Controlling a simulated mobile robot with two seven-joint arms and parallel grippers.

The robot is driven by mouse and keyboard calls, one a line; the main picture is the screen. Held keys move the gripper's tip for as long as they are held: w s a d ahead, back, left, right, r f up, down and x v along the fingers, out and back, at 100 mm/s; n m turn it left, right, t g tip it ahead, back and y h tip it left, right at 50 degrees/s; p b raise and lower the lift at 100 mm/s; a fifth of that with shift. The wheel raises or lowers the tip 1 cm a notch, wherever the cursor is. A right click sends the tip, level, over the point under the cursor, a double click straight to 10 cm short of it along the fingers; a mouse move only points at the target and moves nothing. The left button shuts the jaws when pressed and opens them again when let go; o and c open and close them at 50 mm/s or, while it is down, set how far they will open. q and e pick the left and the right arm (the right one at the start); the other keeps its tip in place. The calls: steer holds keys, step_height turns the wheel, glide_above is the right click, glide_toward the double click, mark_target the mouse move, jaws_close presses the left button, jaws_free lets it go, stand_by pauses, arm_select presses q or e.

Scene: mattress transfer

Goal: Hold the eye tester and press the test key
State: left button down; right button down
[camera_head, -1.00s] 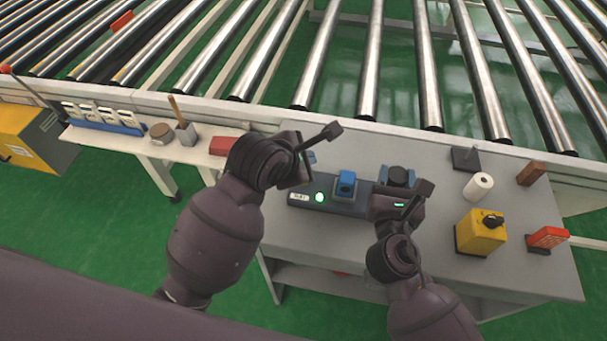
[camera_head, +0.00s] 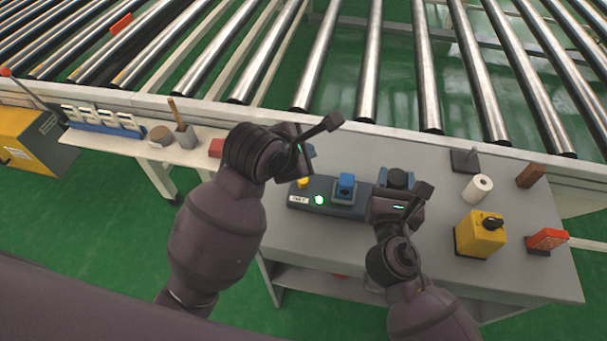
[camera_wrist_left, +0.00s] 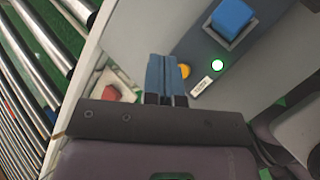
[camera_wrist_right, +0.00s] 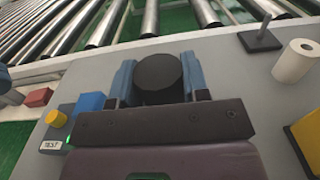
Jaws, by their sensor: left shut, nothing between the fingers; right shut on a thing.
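The eye tester (camera_head: 322,206) is a long dark grey-blue unit on the grey table. It carries a TEST label (camera_head: 299,199), a lit green lamp (camera_head: 319,199), a yellow key (camera_head: 303,182), a blue block (camera_head: 346,184) and a black round part at its right end. My right gripper (camera_head: 397,188) is shut on the black round part (camera_wrist_right: 158,78), with a blue finger on each side. My left gripper (camera_head: 308,150) is shut and empty. In the left wrist view its fingertips (camera_wrist_left: 166,62) are just beside the yellow key (camera_wrist_left: 184,71); contact cannot be told.
A white paper roll (camera_head: 478,187), a black stand (camera_head: 465,159), a yellow switch box (camera_head: 480,234) and a red item (camera_head: 547,239) stand right of the tester. A roller conveyor (camera_head: 430,80) runs behind the table. A white shelf (camera_head: 140,150) with small items is at left.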

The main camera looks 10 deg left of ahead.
steer(key=c, duration=0.5)
jaws_free()
steer(key=shift+s, duration=0.1)
